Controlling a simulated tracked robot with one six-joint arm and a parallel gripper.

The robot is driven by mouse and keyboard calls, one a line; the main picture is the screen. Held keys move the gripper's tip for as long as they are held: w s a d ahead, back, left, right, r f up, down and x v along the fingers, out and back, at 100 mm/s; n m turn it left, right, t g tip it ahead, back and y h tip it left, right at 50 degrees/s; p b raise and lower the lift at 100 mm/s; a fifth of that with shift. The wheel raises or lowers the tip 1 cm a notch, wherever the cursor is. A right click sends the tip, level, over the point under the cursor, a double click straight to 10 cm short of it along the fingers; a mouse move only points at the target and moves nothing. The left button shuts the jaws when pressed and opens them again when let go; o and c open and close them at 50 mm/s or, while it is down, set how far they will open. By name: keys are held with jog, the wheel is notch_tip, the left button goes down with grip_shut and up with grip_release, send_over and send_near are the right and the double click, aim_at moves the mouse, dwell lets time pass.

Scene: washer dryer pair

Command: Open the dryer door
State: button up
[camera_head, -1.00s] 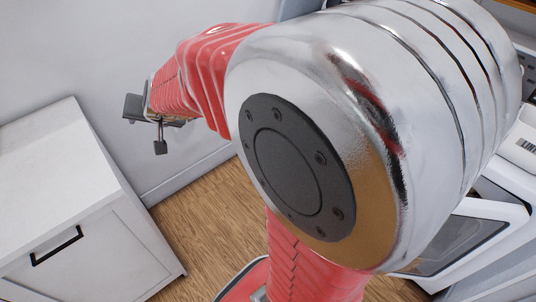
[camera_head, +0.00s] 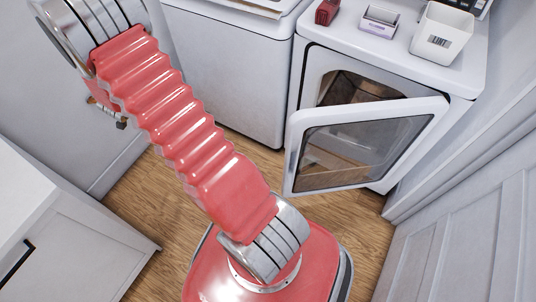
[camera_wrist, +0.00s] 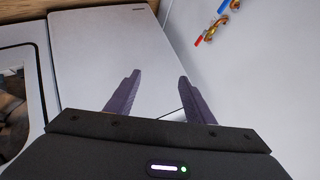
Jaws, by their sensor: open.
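The dryer (camera_head: 395,60) stands at the right in the head view. Its white-framed door (camera_head: 440,112) with a dark glass window is swung partly open towards me, its left edge out from the body. Part of the drum opening (camera_head: 345,92) shows behind it. My gripper is mostly hidden behind my arm at the upper left in the head view, well away from the door. In the wrist view my gripper (camera_wrist: 157,82) is open, with nothing between its two fingers. A white frame around a dark window (camera_wrist: 42,85) shows at that view's left edge.
The white washer (camera_head: 235,70) stands left of the dryer. A red item (camera_head: 327,11), a small box (camera_head: 380,20) and a lint bin (camera_head: 440,32) are on the dryer top. A white cabinet (camera_head: 75,245) is at lower left. Wood floor (camera_head: 150,200) between is clear.

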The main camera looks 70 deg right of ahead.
jog(key=s+d+f+m+g+h, duration=0.25)
jog(key=s+d+f+g, duration=0.25)
jog(key=s+d+f, duration=0.35)
jog(key=m+g+y, duration=0.2)
jog(key=m+g, duration=0.5)
jog(key=g, duration=0.8)
send_near(294, 159)
jog(key=v, duration=0.2)
jog(key=shift+w+a+f+h, duration=0.1)
jog(key=shift+w+f+h, duration=0.05)
jog(key=shift+f+h, duration=0.1)
jog(key=x, duration=1.3)
jog(key=shift+s+r, duration=0.15)
jog(key=shift+s, duration=0.2)
jog(key=shift+c, duration=0.5)
grip_shut()
